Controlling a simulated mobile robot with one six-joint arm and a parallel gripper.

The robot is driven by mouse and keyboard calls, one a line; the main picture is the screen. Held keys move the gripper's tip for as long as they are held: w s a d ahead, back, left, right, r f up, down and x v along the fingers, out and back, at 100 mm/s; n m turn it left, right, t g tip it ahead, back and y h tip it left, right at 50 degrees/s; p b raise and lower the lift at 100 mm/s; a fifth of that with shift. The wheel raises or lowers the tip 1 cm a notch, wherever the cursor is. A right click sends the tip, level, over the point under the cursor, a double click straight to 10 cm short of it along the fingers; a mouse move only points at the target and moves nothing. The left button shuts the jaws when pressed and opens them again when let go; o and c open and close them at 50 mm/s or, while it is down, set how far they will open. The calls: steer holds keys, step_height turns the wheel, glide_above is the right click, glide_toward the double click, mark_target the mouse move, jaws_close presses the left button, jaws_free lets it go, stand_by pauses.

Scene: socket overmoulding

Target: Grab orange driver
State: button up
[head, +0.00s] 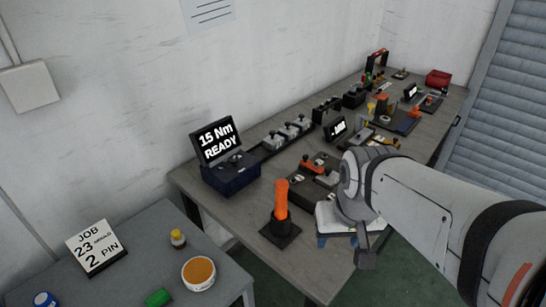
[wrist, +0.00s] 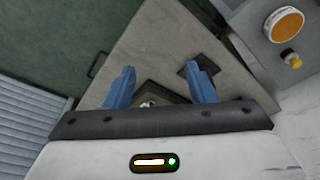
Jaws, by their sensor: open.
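The orange driver (head: 282,198) stands upright in a dark square holder (head: 280,233) near the front-left corner of the bench. My gripper (head: 338,240) is to the right of the driver, apart from it, over the bench's front edge. In the wrist view my gripper (wrist: 162,88) shows two blue fingers spread wide with nothing held. A dark square, perhaps the holder, is partly behind the right finger there. I cannot make out the orange driver in the wrist view.
A "15 Nm READY" display (head: 216,142) stands behind the driver. Fixtures (head: 318,170) lie behind my gripper, and more stations run along the bench (head: 240,212).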

steer(key=w+a+r+m+p, duration=0.1)
steer(key=w, duration=0.2)
steer(key=w+a+r+m+g+p, duration=0.1)
steer(key=w, duration=0.3)
steer(key=w+a+r+m+p, duration=0.1)
steer(key=w+a, duration=0.1)
steer(key=w, duration=0.1)
steer(key=shift+w+a+m, duration=0.1)
steer(key=shift+w+m, duration=0.25)
steer(key=shift+m, duration=0.05)
steer(key=m+g+p, duration=0.1)
steer(key=m+p, duration=0.2)
glide_above(281, 197)
steer(key=w, duration=0.2)
steer(key=shift+s+d+f, duration=0.15)
steer(key=shift+d+f, duration=0.25)
steer(key=shift+f, duration=0.35)
steer(key=shift+a+f, duration=0.1)
steer(key=shift+f, duration=0.5)
steer(key=f, duration=0.6)
steer(key=shift+s+a+f+p, duration=0.1)
steer(key=shift+a+f+p, duration=0.1)
steer(key=shift+f+p, duration=0.15)
steer(key=shift+c, duration=0.2)
jaws_close()
